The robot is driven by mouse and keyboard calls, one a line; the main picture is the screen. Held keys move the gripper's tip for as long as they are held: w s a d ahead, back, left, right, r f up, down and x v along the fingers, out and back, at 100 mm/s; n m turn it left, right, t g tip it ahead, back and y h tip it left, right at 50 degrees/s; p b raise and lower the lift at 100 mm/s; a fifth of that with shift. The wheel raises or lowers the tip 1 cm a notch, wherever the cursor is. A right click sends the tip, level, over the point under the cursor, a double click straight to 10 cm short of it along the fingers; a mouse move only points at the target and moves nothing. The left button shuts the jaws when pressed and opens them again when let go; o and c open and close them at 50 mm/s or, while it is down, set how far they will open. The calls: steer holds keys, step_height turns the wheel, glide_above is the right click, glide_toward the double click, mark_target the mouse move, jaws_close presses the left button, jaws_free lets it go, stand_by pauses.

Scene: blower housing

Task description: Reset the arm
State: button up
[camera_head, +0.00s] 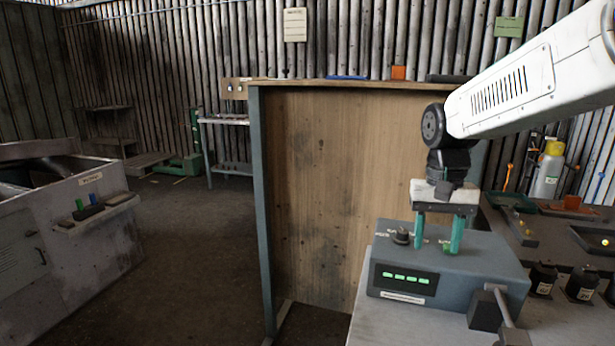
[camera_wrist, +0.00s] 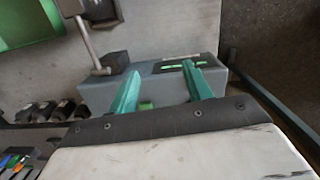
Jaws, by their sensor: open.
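My white arm reaches in from the right in the head view. My gripper (camera_head: 438,246) hangs pointing down, with two teal fingers apart and nothing between them. It is just above the top of a blue-grey control box (camera_head: 489,262) with a lit green display. The fingertips are close to a black knob (camera_head: 402,236) and a small green button (camera_head: 448,247). I cannot tell whether they touch the box. In the wrist view my gripper (camera_wrist: 165,85) is spread over the same box (camera_wrist: 160,88), with the green button between the fingers.
A wooden panel (camera_head: 325,190) with a grey post stands behind and left of the box. Black jars (camera_head: 582,284), trays and a yellow-topped bottle (camera_head: 549,170) stand at right. A lever with a dark block (camera_head: 486,308) is at the box's front right.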

steer(key=s+d+n+t, duration=0.1)
steer(key=s+n+t, duration=0.1)
steer(key=s, duration=2.2)
steer(key=shift+s+d+f+n+t, duration=0.25)
steer(key=shift+d+n+t, duration=0.05)
steer(key=shift+d+n, duration=0.1)
